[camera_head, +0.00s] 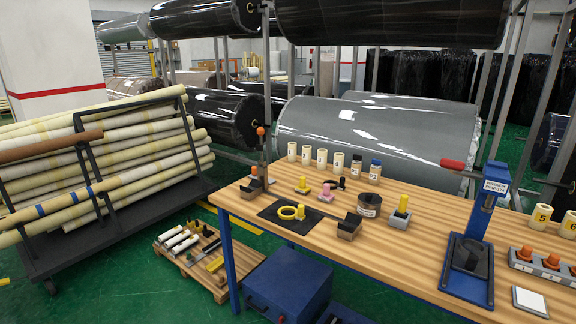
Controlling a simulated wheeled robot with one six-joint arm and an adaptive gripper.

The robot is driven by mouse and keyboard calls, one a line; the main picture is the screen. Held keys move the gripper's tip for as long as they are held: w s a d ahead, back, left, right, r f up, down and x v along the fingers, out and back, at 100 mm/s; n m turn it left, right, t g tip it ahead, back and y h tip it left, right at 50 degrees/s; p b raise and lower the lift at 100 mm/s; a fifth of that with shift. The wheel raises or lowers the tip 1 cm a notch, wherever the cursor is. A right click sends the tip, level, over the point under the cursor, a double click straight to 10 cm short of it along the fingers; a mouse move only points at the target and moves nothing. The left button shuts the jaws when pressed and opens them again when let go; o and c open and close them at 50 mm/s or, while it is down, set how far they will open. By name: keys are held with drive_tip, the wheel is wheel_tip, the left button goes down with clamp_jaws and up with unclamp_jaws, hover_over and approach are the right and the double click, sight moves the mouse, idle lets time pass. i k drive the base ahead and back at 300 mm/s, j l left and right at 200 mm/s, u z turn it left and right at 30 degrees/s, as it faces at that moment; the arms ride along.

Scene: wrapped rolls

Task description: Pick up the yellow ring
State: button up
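The yellow ring (282,215) lies on a black mat (268,219) near the left end of the wooden workbench (345,245). A short yellow piece stands at the ring's right side, touching or very close to it; I cannot tell which. My gripper is not in view.
A dark block (349,227) is right of the mat, and a pink part (326,193) and a black round container (368,205) are behind it. A blue press (478,240) stands further right. A cart of long rolls (110,165) and a low pallet (205,262) are at the left.

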sight(300, 215)
drive_tip(key=z, duration=1.4)
drive_tip(key=u, duration=1.6)
drive_tip(key=i+j, duration=0.15)
drive_tip(key=j, duration=0.25)
drive_tip(key=i+j+z, duration=0.1)
drive_tip(key=j, duration=0.3)
drive_tip(key=i+j, duration=0.2)
drive_tip(key=j, duration=0.2)
drive_tip(key=i+j+z, duration=0.1)
drive_tip(key=j, duration=0.35)
drive_tip(key=i+j, duration=0.15)
drive_tip(key=j, duration=0.25)
drive_tip(key=i+j, duration=0.2)
drive_tip(key=j+z, duration=0.05)
